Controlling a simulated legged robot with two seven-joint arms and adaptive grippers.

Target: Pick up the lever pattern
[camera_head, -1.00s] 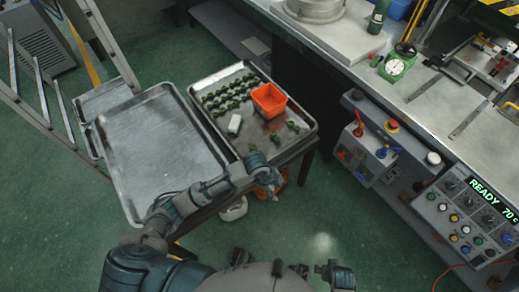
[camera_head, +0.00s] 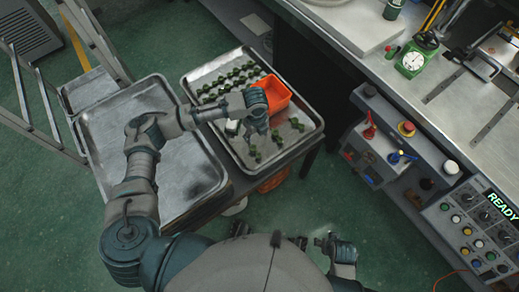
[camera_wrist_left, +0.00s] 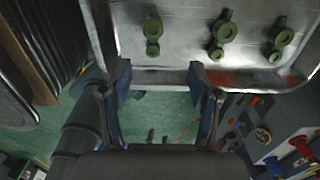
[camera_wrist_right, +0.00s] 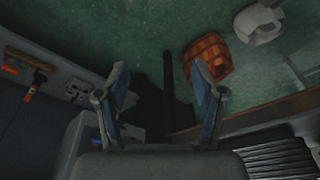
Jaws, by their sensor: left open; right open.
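Green lever patterns lie on the right metal tray (camera_head: 222,150); several sit in rows at its far side. Three lie apart near the front: one on the left (camera_head: 253,153), one in the middle (camera_head: 277,138) and one on the right (camera_head: 296,124). The left wrist view shows three, such as the middle one (camera_wrist_left: 219,34), beyond the tray's rim. My left gripper (camera_head: 260,126) is open and empty above the tray, near the orange bin; its fingers (camera_wrist_left: 161,80) stand apart. My right gripper (camera_wrist_right: 163,84) is open and empty, above the floor away from the tray.
An empty metal tray (camera_head: 185,178) lies to the left. A workbench (camera_head: 455,120) and control boxes (camera_head: 375,145) line the right side.

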